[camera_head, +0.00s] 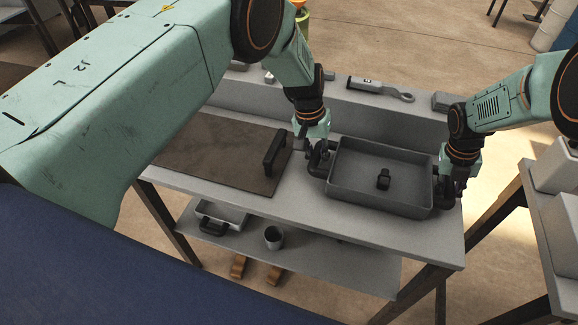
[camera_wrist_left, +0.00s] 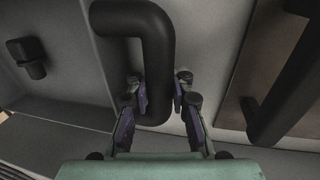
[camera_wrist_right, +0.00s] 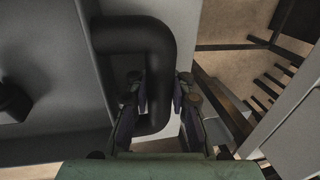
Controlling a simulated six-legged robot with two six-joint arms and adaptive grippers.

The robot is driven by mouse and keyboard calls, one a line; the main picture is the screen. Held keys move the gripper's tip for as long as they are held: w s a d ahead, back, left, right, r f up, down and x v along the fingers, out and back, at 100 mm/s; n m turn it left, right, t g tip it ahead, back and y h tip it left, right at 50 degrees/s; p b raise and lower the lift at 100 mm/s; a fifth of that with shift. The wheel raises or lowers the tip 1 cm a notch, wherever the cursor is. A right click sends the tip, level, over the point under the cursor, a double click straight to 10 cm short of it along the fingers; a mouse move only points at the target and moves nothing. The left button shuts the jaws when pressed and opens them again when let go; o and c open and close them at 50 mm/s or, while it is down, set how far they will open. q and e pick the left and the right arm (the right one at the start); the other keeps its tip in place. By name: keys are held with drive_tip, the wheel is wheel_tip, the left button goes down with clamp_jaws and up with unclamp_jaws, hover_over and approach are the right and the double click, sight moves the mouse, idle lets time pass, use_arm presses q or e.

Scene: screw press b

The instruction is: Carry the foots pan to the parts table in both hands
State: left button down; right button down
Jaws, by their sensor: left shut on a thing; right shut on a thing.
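The foots pan (camera_head: 350,194) is a grey rectangular tray on the right part of a grey table, with a black bent handle at each end. A small black object (camera_head: 383,180) sits inside it. My left gripper (camera_head: 314,150) is shut on the pan's left handle (camera_wrist_left: 152,40). My right gripper (camera_head: 452,186) is shut on the pan's right handle (camera_wrist_right: 150,40). In the head view the pan looks level; I cannot tell whether it touches the table top. I cannot tell which surface is the parts table.
A brown board (camera_head: 215,160) with a black handle (camera_head: 275,153) lies left of the pan. A raised ledge behind holds a grey wrench-like tool (camera_head: 385,88). A lower shelf (camera_head: 330,262) holds a small tray and a cup (camera_head: 274,237). Another table with grey blocks (camera_head: 558,165) stands at right.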

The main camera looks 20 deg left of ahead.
use_arm(q)
drive_tip(key=shift+w+a+f+b, duration=0.2)
drive_tip(key=shift+f+b, duration=0.1)
drive_tip(key=shift+f, duration=0.2)
use_arm(e)
drive_tip(key=shift+w+f, duration=0.15)
drive_tip(key=shift+f, duration=0.3)
use_arm(q)
drive_tip(key=c, duration=1.7)
unclamp_jaws()
drive_tip(key=shift+s, duration=0.1)
use_arm(e)
drive_tip(key=c, duration=1.7)
unclamp_jaws()
use_arm(q)
drive_tip(key=o, duration=0.5)
drive_tip(key=shift+s+d+r, duration=0.15)
drive_tip(key=shift+s+r, duration=0.05)
use_arm(e)
drive_tip(key=o, duration=0.5)
drive_tip(key=shift+s+r, duration=0.15)
drive_tip(key=shift+s, duration=0.1)
use_arm(q)
drive_tip(key=shift+w, duration=0.1)
use_arm(e)
drive_tip(key=shift+w, duration=0.1)
